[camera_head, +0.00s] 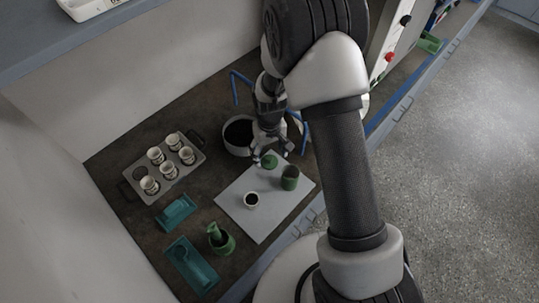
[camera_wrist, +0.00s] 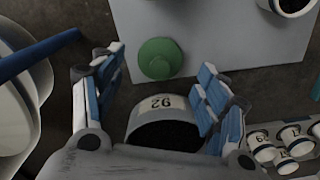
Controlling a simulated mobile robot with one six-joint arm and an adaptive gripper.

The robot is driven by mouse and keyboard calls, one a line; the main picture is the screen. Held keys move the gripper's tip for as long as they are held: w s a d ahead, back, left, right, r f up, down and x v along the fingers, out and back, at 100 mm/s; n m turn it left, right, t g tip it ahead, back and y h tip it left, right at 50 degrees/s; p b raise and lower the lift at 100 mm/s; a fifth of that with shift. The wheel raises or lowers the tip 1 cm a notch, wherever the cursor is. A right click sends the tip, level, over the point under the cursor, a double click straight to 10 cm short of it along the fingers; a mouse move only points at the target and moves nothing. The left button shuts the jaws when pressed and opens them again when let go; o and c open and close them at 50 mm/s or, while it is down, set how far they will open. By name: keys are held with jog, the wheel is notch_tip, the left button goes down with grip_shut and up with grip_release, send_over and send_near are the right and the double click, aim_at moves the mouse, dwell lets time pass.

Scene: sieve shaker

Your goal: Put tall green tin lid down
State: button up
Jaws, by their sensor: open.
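My gripper (camera_head: 267,152) is just above and beside the lid, fingers spread and empty. In the wrist view its blue-padded fingers (camera_wrist: 162,66) are wide apart and do not appear to touch the lid.
A white cup (camera_head: 251,200) stands on the board. A tray (camera_head: 183,180) of several cups is at left. Teal trays (camera_head: 192,267) and a green vessel (camera_head: 220,239) stand nearby. Blue rods (camera_head: 236,88) rise behind.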

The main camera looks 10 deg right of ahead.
notch_tip(320, 180, up, 9)
jog(key=p, duration=0.2)
notch_tip(320, 180, up, 10)
jog(key=f+t, duration=0.1)
send_over(270, 158)
jog(key=s+d, duration=0.1)
jog(key=s, duration=0.1)
jog(key=s+d+r+m+t, duration=0.1)
jog(key=s+d+r, duration=0.1)
jog(key=s+r, duration=0.6)
jog(key=s+d+r+m+t, duration=0.1)
jog(key=s+d+r+t, duration=0.1)
jog(key=s+r, duration=0.7)
jog(key=s, duration=0.4)
jog(key=shift+s+m+t, duration=0.25)
jog(key=shift+m+t, duration=0.05)
